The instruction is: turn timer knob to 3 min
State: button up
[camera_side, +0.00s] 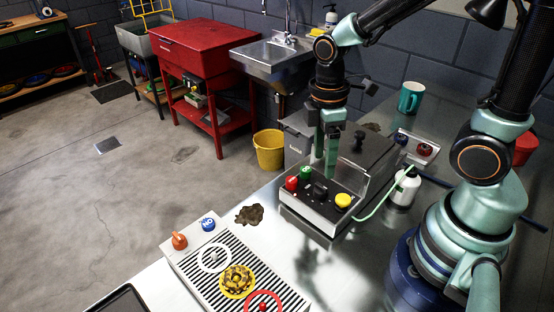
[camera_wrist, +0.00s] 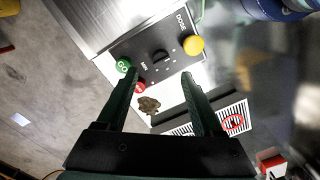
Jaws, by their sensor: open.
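A low metal box with a black sloped panel (camera_side: 327,206) stands on the steel bench. A black knob (camera_side: 320,190) sits in the middle of the panel, between a red button and a yellow button. It also shows in the wrist view (camera_wrist: 160,56), with small marks around it. Its pointer setting is too small to read. My gripper (camera_side: 326,166) points down above the rear of the box, with its two green fingers apart and empty. In the wrist view the fingers (camera_wrist: 160,76) spread wide on either side of the knob's line, apart from the knob.
A green button (camera_side: 306,173), red button (camera_side: 292,184) and yellow button (camera_side: 343,200) crowd the knob. A clear upright guard (camera_side: 370,177) stands at the box's right. A white bottle (camera_side: 403,187) with a green hose stands beyond. A striped tray (camera_side: 240,275) lies in front.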

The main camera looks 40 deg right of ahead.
aim_at(321, 185)
jog(key=f, duration=0.7)
jog(key=shift+s+a+f, duration=0.15)
jog(key=shift+s, duration=0.05)
grip_shut()
